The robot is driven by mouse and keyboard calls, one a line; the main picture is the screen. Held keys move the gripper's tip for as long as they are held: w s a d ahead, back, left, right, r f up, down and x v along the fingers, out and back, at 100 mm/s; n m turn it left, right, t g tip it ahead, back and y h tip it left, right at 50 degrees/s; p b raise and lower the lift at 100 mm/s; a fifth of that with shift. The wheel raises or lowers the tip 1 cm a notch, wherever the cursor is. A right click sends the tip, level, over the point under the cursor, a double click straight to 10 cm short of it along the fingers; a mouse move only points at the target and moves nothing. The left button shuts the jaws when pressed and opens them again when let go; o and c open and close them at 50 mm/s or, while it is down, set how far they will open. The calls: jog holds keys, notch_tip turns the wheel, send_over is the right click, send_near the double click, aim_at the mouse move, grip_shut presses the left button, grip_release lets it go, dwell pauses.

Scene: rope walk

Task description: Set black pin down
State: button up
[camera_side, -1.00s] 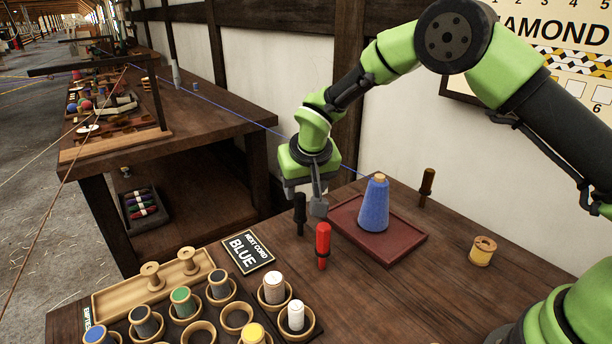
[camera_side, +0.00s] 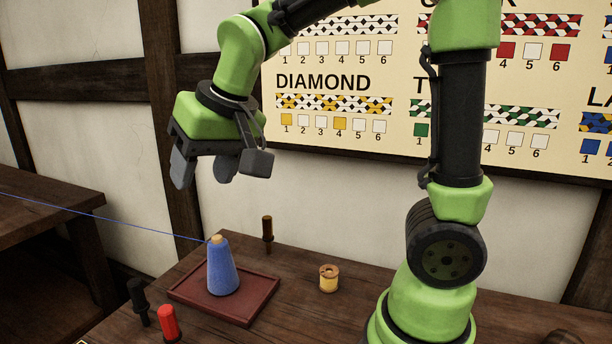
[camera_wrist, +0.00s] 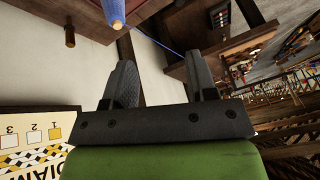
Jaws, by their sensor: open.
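The black pin (camera_side: 139,301) stands upright on the table at the lower left of the side view, beside the red pin (camera_side: 168,323). My gripper (camera_side: 205,170) is raised above the table, up and to the right of the black pin and well apart from it. Its jaws are open and empty. In the wrist view the two fingers (camera_wrist: 162,80) are spread with nothing between them. The black pin does not show in the wrist view.
A blue cone of cord (camera_side: 222,268) stands on a dark red tray (camera_side: 258,307), its blue line running off left. A brown pin (camera_side: 267,234) and a yellow spool (camera_side: 328,279) stand behind and right. A pattern board (camera_side: 340,80) hangs on the wall.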

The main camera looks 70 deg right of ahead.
jog(key=s+r+t+y, duration=0.1)
jog(key=s, duration=1.2)
jog(key=shift+s+r+t+y, duration=0.15)
jog(key=shift+s+t+y, duration=0.1)
jog(key=shift+t+y, duration=0.15)
jog(key=shift+o, duration=0.5)
jog(key=shift+s+a, duration=0.15)
jog(key=shift+s, duration=0.3)
jog(key=shift+w, duration=0.1)
